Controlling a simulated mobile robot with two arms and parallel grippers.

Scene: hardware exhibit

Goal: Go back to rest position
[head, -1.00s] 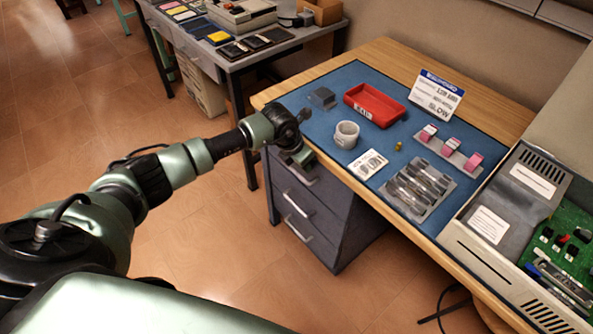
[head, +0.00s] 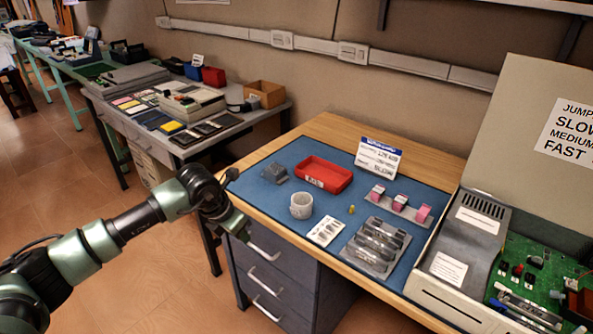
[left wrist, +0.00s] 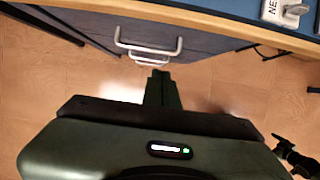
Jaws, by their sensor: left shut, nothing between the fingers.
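My left gripper (head: 238,226) is at the front edge of the wooden desk (head: 323,125), close to the drawer cabinet (head: 290,284) below. It hangs in front of the drawers and holds nothing. In the left wrist view its closed fingers (left wrist: 161,78) point toward the drawer handles (left wrist: 150,45), with the floor beneath them. My right gripper does not show in the head view.
On the blue mat (head: 284,214) are a red tray (head: 323,174), a white cup (head: 301,206), a label card (head: 326,231), a metal tool tray (head: 376,247) and pink-marked pieces (head: 400,203). An open case with a green board (head: 540,270) stands at right.

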